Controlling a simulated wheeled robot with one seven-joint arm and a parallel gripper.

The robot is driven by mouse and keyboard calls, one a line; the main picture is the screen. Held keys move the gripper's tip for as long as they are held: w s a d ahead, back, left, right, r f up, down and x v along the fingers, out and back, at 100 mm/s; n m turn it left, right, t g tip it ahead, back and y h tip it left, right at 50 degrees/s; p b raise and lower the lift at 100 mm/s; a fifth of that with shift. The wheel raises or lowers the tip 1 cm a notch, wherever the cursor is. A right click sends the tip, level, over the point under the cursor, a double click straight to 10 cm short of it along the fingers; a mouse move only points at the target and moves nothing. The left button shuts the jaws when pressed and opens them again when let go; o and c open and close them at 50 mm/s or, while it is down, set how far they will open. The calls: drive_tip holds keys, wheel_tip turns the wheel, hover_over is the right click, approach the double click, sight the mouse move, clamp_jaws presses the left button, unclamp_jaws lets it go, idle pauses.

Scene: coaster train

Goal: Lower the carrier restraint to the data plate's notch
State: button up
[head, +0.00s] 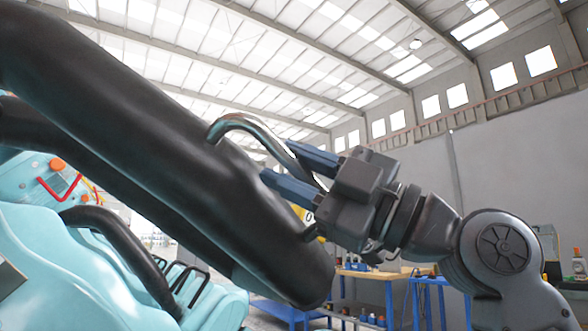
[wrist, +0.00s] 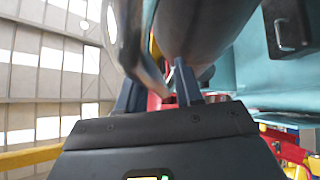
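The carrier restraint (head: 150,130) is a thick black padded bar, raised and slanting down to the right across the head view. A curved metal handle (head: 245,122) stands out from its upper side. My gripper (head: 291,168) is at the handle's right end, its two blue fingers apart, with the bar passing between them. In the wrist view the handle (wrist: 145,65) runs down between the fingertips (wrist: 158,88), with a gap visible beside it. Firm contact cannot be told. A yellow marking with a black "0" (head: 310,216) shows partly behind my gripper. I cannot make out the data plate's notch.
Light-blue seats (head: 50,260) with black bars (head: 110,235) lie below the restraint at left. A red handle (head: 58,188) is on a blue panel there. A workbench (head: 375,274) and a blue table (head: 290,312) stand behind. Open hall space lies above.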

drive_tip(key=shift+o, duration=1)
drive_tip(key=b+v, duration=0.1)
drive_tip(key=v, duration=0.7)
drive_tip(key=shift+w, duration=0.1)
